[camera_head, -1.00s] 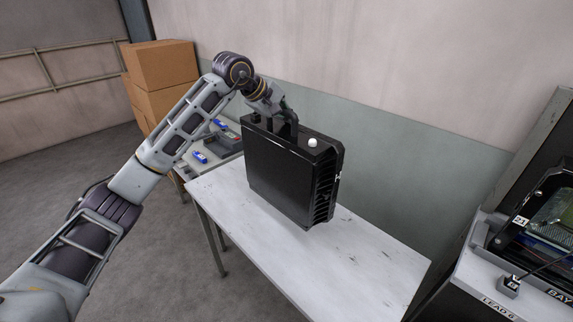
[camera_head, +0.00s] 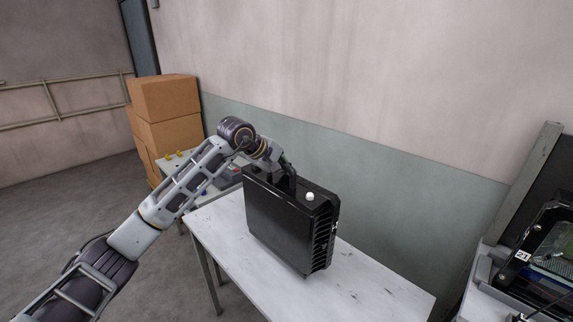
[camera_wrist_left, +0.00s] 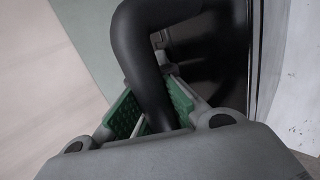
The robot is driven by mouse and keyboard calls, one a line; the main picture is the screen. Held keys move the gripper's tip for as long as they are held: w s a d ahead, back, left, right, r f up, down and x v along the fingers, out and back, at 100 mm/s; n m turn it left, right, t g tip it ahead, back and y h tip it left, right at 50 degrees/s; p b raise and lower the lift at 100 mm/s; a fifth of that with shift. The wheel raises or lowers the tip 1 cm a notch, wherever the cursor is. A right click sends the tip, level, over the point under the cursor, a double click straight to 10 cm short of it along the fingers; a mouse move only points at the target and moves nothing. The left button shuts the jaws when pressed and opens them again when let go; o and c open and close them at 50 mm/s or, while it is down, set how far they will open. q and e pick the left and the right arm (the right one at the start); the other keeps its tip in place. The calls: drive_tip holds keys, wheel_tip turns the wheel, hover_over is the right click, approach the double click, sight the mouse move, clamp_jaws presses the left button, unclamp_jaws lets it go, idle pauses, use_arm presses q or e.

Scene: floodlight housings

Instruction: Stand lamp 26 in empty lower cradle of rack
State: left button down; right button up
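The lamp is a large black finned housing (camera_head: 285,225) with a white knob (camera_head: 310,197) on top. It is upright, over the white table (camera_head: 370,270); I cannot tell whether its bottom touches the tabletop. My left gripper (camera_head: 289,182) is shut on the lamp's top handle. In the left wrist view, the green-padded fingers (camera_wrist_left: 152,112) lie on both sides of the thick black handle (camera_wrist_left: 148,55), with the dark housing behind. No number 26 is readable on the lamp. The rack and its lower cradle are not recognisable here. My right gripper is out of view.
A dark bay with a tag reading 21 (camera_head: 522,256) stands at the right edge on a pale bench. Brown cartons (camera_head: 165,100) are stacked at the back left. A grey wall is close behind the table. The floor (camera_head: 50,215) at left is clear.

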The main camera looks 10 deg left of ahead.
sight(285, 177)
use_arm(q)
drive_tip(key=shift+r, duration=0.25)
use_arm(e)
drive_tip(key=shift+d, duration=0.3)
use_arm(q)
drive_tip(key=shift+f, duration=0.1)
drive_tip(key=shift+f, duration=0.2)
drive_tip(key=shift+f+p, duration=0.45)
drive_tip(key=shift+f, duration=1.25)
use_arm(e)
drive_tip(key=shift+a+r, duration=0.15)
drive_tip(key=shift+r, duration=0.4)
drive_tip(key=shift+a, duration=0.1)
